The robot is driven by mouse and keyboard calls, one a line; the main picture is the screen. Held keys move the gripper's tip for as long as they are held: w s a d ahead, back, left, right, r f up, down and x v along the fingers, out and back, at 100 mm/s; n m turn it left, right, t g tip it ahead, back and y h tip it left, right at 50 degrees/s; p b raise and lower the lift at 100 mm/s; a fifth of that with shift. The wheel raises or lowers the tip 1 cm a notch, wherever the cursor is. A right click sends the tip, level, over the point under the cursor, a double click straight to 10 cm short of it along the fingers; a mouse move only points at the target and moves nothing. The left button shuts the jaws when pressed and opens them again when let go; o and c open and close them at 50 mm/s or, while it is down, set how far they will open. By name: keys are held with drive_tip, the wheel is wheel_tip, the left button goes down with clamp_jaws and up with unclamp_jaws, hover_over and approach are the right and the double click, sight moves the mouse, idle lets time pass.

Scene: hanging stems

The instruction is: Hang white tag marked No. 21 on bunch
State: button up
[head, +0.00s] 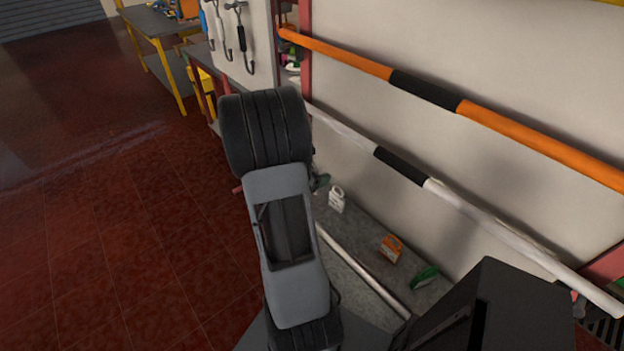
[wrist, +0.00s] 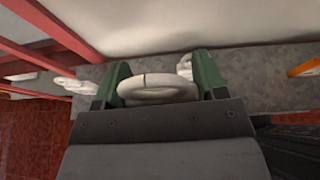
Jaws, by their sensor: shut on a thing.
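My gripper (wrist: 157,88) has two green fingers and is shut on a white ring-shaped piece (wrist: 158,96), which sits between the fingertips. No number can be read on it, so I cannot tell if it is tag No. 21. In the head view my arm hides most of the gripper; only a bit of green finger shows beside it. A white tag-like item (head: 336,199) lies on the grey surface just right of the gripper; its marking is too small to read. I cannot make out the bunch in either view.
An orange item (head: 391,248) and a green item (head: 425,278) lie on the grey surface (head: 365,245). An orange bar (head: 540,140) and a white bar (head: 500,232) cross in front of the pale wall. Tools hang at the back. Red tiled floor is open at left.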

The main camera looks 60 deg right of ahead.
drive_tip(key=w+d+f, duration=0.1)
drive_tip(key=d+f, duration=0.1)
drive_tip(key=w+d+f+p, duration=0.1)
drive_tip(key=w+d+f, duration=0.1)
drive_tip(key=d+f, duration=0.1)
drive_tip(key=w+d+f, duration=0.2)
drive_tip(key=shift+w+d+f, duration=0.2)
drive_tip(key=shift+d+f, duration=0.05)
drive_tip(key=shift+d, duration=0.1)
drive_tip(key=f, duration=0.2)
drive_tip(key=f+p, duration=0.1)
drive_tip(key=shift+w+d, duration=0.2)
drive_tip(key=shift+d, duration=0.05)
drive_tip(key=shift+f, duration=0.2)
drive_tip(key=shift+f+b, duration=0.3)
drive_tip(key=shift+b, duration=0.05)
drive_tip(key=o, duration=1)
drive_tip(key=shift+r, duration=0.1)
drive_tip(key=shift+o, duration=0.2)
drive_tip(key=shift+r+p, duration=0.15)
drive_tip(key=shift+p, duration=0.5)
